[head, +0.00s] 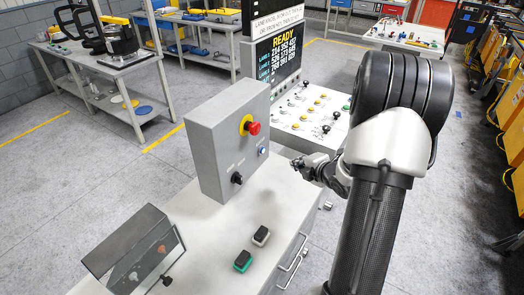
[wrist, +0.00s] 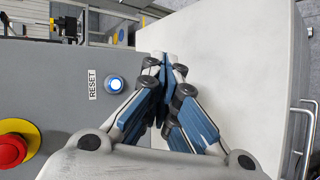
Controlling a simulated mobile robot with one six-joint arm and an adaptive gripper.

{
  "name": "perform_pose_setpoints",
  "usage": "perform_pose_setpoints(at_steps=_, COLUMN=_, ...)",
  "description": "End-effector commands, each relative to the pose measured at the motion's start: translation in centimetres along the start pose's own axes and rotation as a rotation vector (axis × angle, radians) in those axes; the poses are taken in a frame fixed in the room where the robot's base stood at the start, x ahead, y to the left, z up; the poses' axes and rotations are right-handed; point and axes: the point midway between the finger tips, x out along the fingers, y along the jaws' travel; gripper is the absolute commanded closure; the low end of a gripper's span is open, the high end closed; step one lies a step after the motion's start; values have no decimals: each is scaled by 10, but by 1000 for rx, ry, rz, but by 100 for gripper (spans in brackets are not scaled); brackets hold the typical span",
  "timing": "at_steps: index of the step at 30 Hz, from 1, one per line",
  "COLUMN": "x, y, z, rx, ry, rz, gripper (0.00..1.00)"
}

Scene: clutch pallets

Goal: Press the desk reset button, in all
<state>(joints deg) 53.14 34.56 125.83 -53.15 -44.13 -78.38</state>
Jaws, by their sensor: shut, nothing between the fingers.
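The reset button (wrist: 115,84) is a small round button with a white lit face and blue rim, beside a RESET label (wrist: 92,84). It sits on the face of the grey control box (head: 205,155) on the desk (head: 185,225); in the head view the button (head: 262,152) is low on the right part of that face. My gripper (wrist: 160,62) is shut and empty. In the wrist view its fingers are to the right of the button, apart from it. In the head view my gripper (head: 297,163) is right of the box, in front of its face.
A red emergency stop (head: 252,128) in a yellow ring and a black knob (head: 237,178) are on the same face. Two small button boxes, one green-based (head: 242,261), stand on the desk. A tilted panel (head: 135,255) is at the front left. A screen (head: 278,60) reads READY behind.

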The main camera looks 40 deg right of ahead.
Motion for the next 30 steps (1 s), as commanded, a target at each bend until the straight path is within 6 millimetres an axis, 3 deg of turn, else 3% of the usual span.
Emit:
perform_pose_setpoints(at_steps=8, x=10, y=8, z=-8, rx=-1, ry=2, rz=1, gripper=100)
perform_pose_setpoints(at_steps=21, x=52, y=36, z=-38, rx=-2, ry=0, rz=0, gripper=100)
perform_pose_setpoints(at_steps=30, x=62, y=45, z=-45, rx=2, ry=0, rz=-1, gripper=100)
